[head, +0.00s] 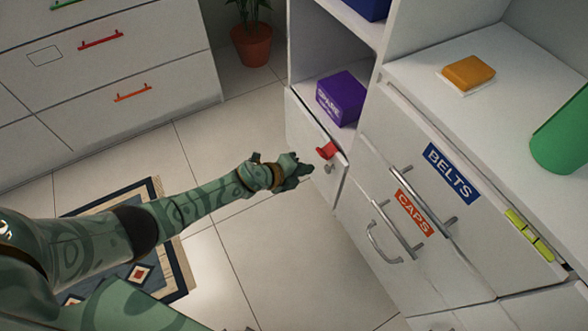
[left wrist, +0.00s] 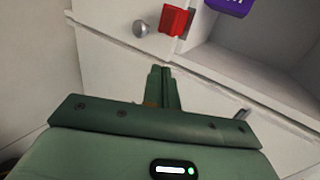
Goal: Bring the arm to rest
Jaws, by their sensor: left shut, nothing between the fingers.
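My left arm reaches in from the left in the head view. Its gripper (head: 303,171) is in front of the wardrobe's small drawer with a round metal knob (head: 329,168) and a red piece (head: 327,150) at its edge. In the left wrist view the two fingers (left wrist: 163,88) are together, with nothing between them. The knob (left wrist: 140,28) and the red piece (left wrist: 176,19) show beyond the fingertips, apart from them in that view. My right gripper is not in view.
Drawers labelled BELTS (head: 451,174) and CAPS (head: 412,213) have protruding bar handles on the right. A purple box (head: 341,97) sits in an open compartment. An orange block (head: 468,72) and a green cylinder (head: 562,135) stand on the top surface. A potted plant (head: 251,45) stands behind.

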